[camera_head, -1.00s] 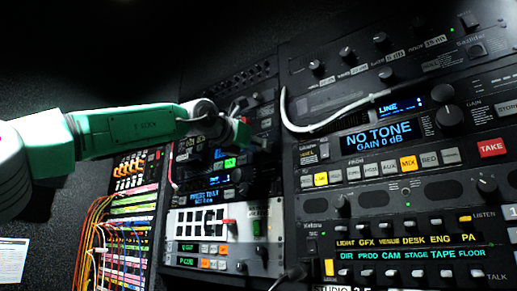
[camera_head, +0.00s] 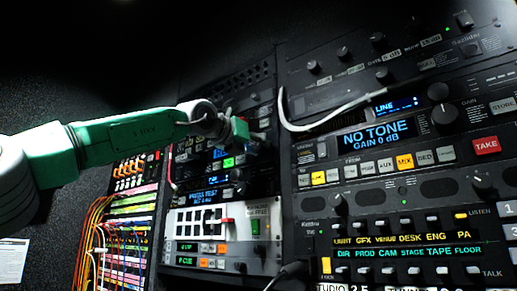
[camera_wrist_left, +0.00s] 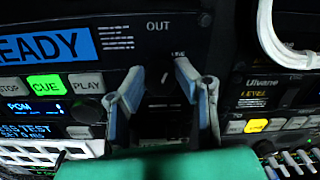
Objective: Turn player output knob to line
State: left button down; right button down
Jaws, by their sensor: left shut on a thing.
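The player output knob (camera_wrist_left: 165,80) is a small dark knob with a pale pointer line, under the label OUT in the left wrist view. A small LINE label is printed above and right of it. My left gripper (camera_wrist_left: 160,68) has one finger on each side of the knob and is shut on it. The pointer looks close to upright, leaning slightly right. In the head view my left gripper (camera_head: 250,142) is at the player panel and hides the knob. My right gripper is not in view.
Left of the knob are a blue READY screen (camera_wrist_left: 45,47) and a lit green CUE button (camera_wrist_left: 46,83). A white cable (camera_head: 325,123) hangs over the right rack. Coloured patch cables (camera_head: 92,235) hang at lower left. A NO TONE unit (camera_head: 378,135) fills the right rack.

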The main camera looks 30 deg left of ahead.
pick_arm(q)
jog(key=c, duration=1.4)
grip_release()
jog(key=shift+a+r, duration=0.15)
jog(key=shift+r, duration=0.1)
jog(key=shift+o, duration=0.7)
jog(key=shift+w+f, duration=0.15)
jog(key=shift+f, duration=0.05)
jog(key=shift+a, duration=0.1)
jog(key=s+a, duration=0.1)
jog(key=s, duration=1)
jog(key=shift+s+a+f, duration=0.15)
jog(key=shift+s+a, duration=0.05)
jog(key=shift+s, duration=0.2)
jog(key=shift+d, duration=0.15)
